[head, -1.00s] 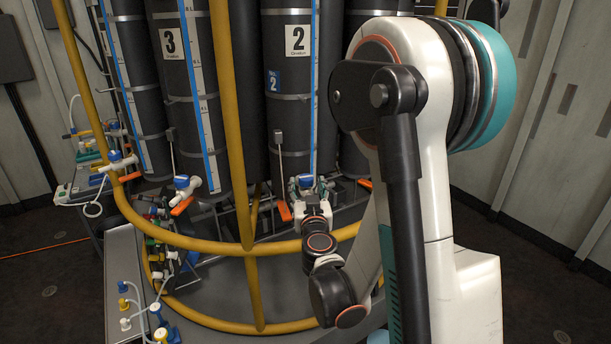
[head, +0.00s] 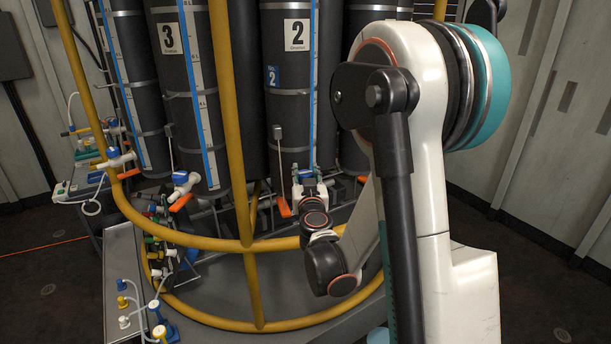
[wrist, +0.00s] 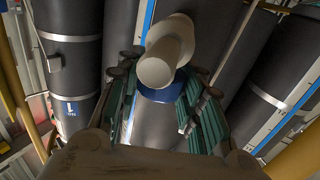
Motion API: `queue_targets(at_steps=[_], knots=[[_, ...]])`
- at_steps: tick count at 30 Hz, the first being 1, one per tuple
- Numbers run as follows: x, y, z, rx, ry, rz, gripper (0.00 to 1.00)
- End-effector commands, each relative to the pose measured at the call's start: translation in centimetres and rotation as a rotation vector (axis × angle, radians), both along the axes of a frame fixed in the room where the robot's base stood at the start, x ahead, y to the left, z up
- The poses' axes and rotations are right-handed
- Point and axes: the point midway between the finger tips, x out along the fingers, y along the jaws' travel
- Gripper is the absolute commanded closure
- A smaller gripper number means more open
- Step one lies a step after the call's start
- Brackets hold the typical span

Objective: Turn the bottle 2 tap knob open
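Bottle 2 (head: 297,75) is a tall dark cylinder with a white "2" label in the head view. Its tap is low on the front, largely hidden behind my gripper (head: 308,186). In the wrist view, the tap's white body (wrist: 165,55) and round blue knob (wrist: 166,93) are in front of me. My gripper (wrist: 160,92) is open, with its green-padded fingers on either side of the blue knob. A gap seems to show at the left of the knob; on the right I cannot tell whether the finger touches.
A yellow rail (head: 235,150) curves around the bottles, with my forearm reaching over its lower ring. Bottle 3 (head: 178,80) and its blue-and-white tap (head: 184,183) stand to the left. An orange tag (head: 284,208) is just left of my gripper.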

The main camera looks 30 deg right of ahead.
Motion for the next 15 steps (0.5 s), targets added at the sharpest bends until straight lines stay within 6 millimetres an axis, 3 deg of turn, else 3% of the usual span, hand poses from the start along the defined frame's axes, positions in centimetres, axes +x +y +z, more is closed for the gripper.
queue_targets(at_steps=[15], knots=[[-0.07, -0.31, -0.08, 0.0, 0.0, 0.135, 0.89]])
